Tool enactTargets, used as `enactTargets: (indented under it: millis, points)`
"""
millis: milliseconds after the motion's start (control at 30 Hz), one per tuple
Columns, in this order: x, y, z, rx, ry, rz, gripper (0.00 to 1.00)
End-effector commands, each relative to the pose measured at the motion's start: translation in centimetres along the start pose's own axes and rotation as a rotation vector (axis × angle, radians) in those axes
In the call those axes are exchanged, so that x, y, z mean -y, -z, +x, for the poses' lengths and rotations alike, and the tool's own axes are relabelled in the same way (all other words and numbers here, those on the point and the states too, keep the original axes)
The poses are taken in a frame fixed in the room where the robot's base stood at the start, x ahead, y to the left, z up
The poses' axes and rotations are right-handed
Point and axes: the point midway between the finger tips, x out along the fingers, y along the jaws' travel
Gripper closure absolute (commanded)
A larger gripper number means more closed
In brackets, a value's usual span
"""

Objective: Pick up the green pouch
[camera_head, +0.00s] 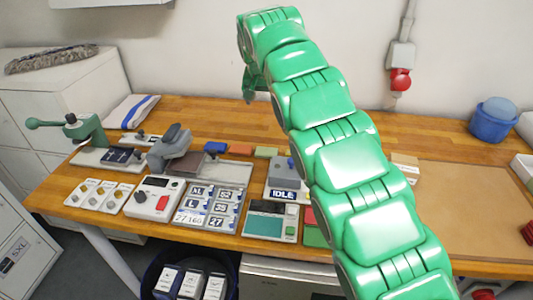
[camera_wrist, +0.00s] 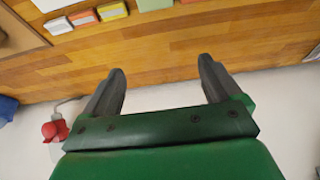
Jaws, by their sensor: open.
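My gripper (camera_wrist: 162,66) is open in the wrist view, with nothing between its two dark fingers. It is above the back edge of the wooden table, near the wall. In the head view the raised arm hides most of the gripper. A small flat green item (camera_head: 265,152) lies in the row of coloured pieces at the back of the table; it may be the green pouch. A pale green item (camera_wrist: 153,4) is cut by the top edge of the wrist view, beyond the fingertips. I cannot tell if both are the same. Another green piece (camera_head: 315,237) lies at the table's front.
A grey stamping device (camera_head: 168,148), a white panel with a red button (camera_head: 157,199) and a display marked IDLE (camera_head: 283,195) stand nearby. A blue tub (camera_head: 492,122) is far right.

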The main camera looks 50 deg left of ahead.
Motion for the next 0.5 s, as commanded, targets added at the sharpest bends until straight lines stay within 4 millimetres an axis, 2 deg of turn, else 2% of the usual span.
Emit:
enactTargets:
  millis: [200, 500]
  points:
    - [0.0, -1.4, 3.0, -0.002, -0.001, 0.000, 0.08]
    - [0.0, -4.4, 10.4, 0.003, -0.001, -0.001, 0.08]
